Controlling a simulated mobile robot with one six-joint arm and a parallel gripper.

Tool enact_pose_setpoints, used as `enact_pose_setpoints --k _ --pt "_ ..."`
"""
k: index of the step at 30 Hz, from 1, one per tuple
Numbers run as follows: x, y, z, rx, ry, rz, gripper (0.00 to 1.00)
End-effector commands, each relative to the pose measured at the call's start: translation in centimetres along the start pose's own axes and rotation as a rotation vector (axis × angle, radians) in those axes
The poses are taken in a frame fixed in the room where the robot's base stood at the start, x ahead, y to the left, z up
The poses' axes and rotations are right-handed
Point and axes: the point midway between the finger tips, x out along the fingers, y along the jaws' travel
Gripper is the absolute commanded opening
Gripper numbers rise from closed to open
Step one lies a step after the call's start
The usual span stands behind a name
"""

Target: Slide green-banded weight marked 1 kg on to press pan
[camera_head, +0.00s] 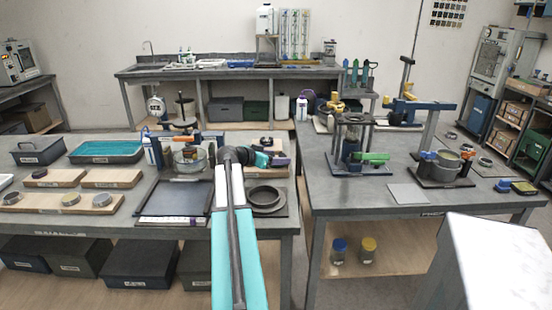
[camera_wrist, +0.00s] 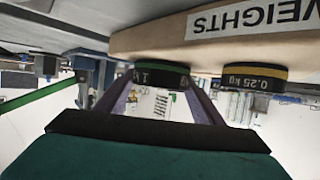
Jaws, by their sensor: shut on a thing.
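The green-banded weight (camera_wrist: 160,76), dark with a "1" showing, sits between the fingers of my gripper (camera_wrist: 157,88) in the upside-down wrist view. My gripper is shut on it. The weight is right at the edge of the wooden board marked "WEIGHTS" (camera_wrist: 150,38); I cannot tell whether it still touches the board. In the head view my gripper (camera_head: 277,160) is at the right end of the left table, by that board, and the held weight is too small to make out. On the right table stands a press frame with a green lever (camera_head: 371,157); I cannot pick out its pan.
A yellow-banded 0.25 kg weight (camera_wrist: 253,77) is close beside the held one. A dark ring (camera_head: 264,196) and a grey tray (camera_head: 178,198) lie near my arm. A gap separates the two tables. A flat grey plate (camera_head: 408,194) lies on the right table.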

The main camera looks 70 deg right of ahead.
Motion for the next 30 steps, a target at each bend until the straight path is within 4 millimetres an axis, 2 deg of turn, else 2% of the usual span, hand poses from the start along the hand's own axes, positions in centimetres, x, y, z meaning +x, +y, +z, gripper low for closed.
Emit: enact_pose_setpoints --k 2,3,6,20,26,30 --pt "-0.1 0.0 -0.3 0.000 0.005 -0.001 0.17" --pt "-0.1 0.0 -0.3 0.000 0.004 -0.001 0.67" --pt "0.0 0.0 -0.2 0.000 0.003 -0.001 0.83" --pt "-0.5 0.0 0.1 0.000 -0.001 -0.001 0.83" --pt "-2.4 0.1 0.1 0.000 0.000 -0.001 0.83" --pt "-4.5 0.1 0.1 0.001 0.001 -0.002 0.83"
